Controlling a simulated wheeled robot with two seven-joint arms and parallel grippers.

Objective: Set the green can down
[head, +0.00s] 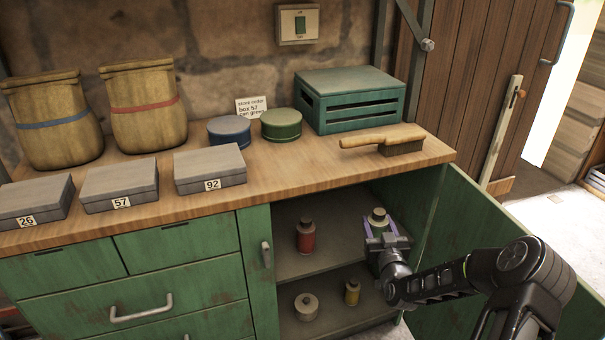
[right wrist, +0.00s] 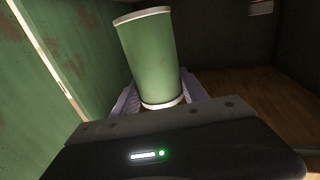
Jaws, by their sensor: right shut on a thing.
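The green can (head: 378,219) is at the right side of the open cupboard, at about the height of the upper shelf (head: 340,247). My right gripper (head: 380,229) reaches in from the right and is shut on the can, a purple finger on each side. In the right wrist view the can (right wrist: 150,60) shows its plain green side and pale rims, rising from between the fingers (right wrist: 160,98). Whether its base touches the shelf is hidden by the gripper. My left gripper is not in view.
A grey round container (head: 306,306) and a yellow can (head: 352,292) stand below. The open cupboard door (head: 480,235) is close on the right.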

